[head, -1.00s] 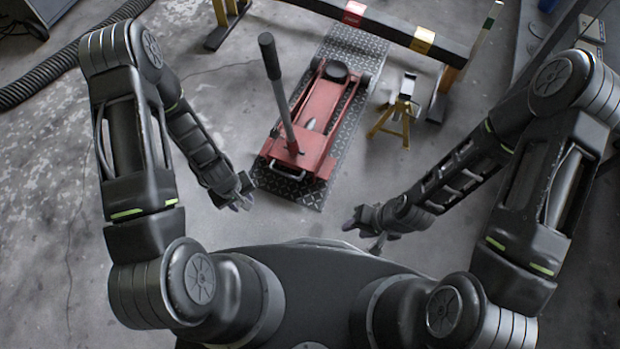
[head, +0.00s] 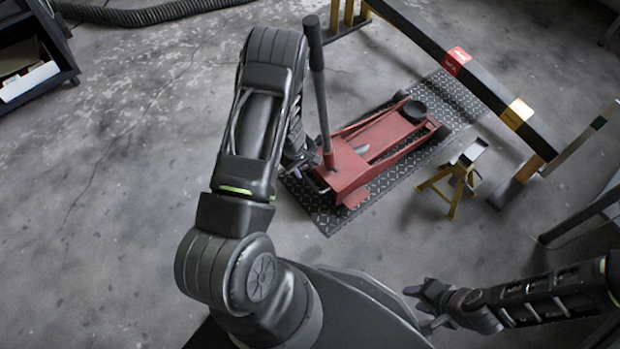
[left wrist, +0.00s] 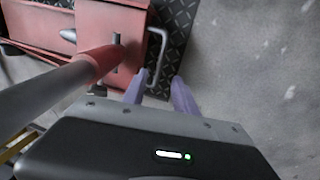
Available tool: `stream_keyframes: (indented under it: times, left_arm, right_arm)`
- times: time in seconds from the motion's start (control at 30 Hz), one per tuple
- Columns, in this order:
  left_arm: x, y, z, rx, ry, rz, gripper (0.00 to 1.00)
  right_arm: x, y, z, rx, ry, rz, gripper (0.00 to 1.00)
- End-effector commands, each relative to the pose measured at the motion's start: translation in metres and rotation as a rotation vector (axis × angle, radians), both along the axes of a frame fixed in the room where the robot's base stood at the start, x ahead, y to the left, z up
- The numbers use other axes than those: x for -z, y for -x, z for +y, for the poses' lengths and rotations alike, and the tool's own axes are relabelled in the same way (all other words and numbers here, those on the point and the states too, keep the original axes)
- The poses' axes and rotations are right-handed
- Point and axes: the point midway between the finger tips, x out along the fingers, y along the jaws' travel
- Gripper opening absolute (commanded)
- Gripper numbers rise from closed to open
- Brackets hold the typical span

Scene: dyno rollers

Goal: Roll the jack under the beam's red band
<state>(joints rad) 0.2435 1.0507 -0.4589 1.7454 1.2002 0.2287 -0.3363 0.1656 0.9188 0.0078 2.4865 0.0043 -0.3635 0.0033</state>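The red jack (head: 350,168) sits on a dark tread plate (head: 325,217), its round black saddle (head: 414,110) toward the beam (head: 410,28). The beam has a red band (head: 457,60) and a yellow band (head: 517,113); the saddle is short of the beam. The grey lever (head: 319,85) stands up from the jack. My left gripper (head: 300,165) is at the jack's near end, partly hidden by my arm. In the left wrist view its purple fingers (left wrist: 160,92) are apart, with the jack's metal loop handle (left wrist: 157,55) between or just beyond them. My right gripper (head: 422,305) looks open and empty, away from the jack.
A yellow stand (head: 455,180) is right of the plate. Yellow legs (head: 350,14) and a post (head: 515,183) support the beam. A black hose (head: 150,14) and a dark shelf (head: 35,60) are at left. The floor left of the jack is clear.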

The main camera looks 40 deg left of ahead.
Motion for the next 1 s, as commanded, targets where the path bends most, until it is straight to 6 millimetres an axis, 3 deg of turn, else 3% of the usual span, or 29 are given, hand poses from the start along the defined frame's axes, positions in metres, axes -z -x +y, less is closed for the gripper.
stream_keyframes:
  times: [0.27, 0.63, 1.0]
  left_arm:
    - [0.016, -0.001, -0.001, 0.0, 0.0, 0.003, 0.34]
    - [0.07, -0.012, -0.004, 0.002, -0.001, 0.002, 0.34]
    - [0.077, -0.014, -0.005, 0.0, 0.0, 0.001, 0.34]
  right_arm:
    - [0.007, -0.001, -0.001, 0.003, 0.001, -0.002, 0.36]
    - [0.028, -0.005, -0.002, 0.01, 0.005, -0.012, 0.36]
    - [0.03, -0.006, -0.002, 0.011, 0.005, -0.013, 0.36]
